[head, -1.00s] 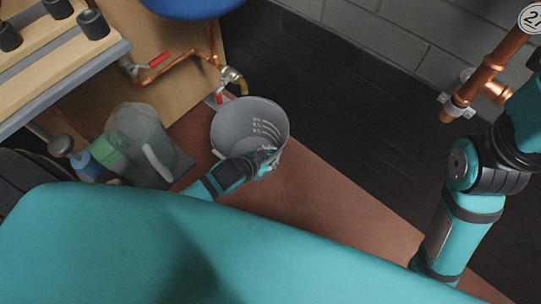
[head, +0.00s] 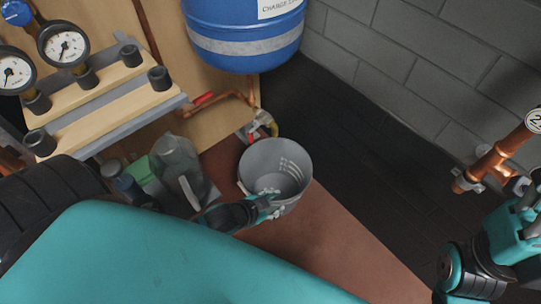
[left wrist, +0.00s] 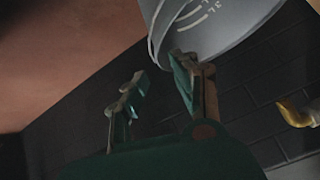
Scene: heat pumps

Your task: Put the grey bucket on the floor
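The grey bucket (head: 262,160) is upright on or over a reddish-brown surface (head: 325,240), below a brass valve (head: 262,122). It has pale markings inside. My left gripper (head: 268,204) is at the bucket's near side in the head view, and part of it overlaps the bucket's wall there. In the left wrist view, its two fingers (left wrist: 158,92) stand apart with a visible gap. The bucket (left wrist: 215,22) is at the top, next to the right finger; I cannot tell whether they touch. My right arm shows at the lower right, but its gripper is out of view.
Dark floor (head: 345,140) lies free behind and right of the bucket, up to a grey block wall (head: 430,80). A clear jug (head: 180,165) and bottles stand left. A blue tank (head: 245,35) hangs above. Copper pipes (head: 490,165) are at right.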

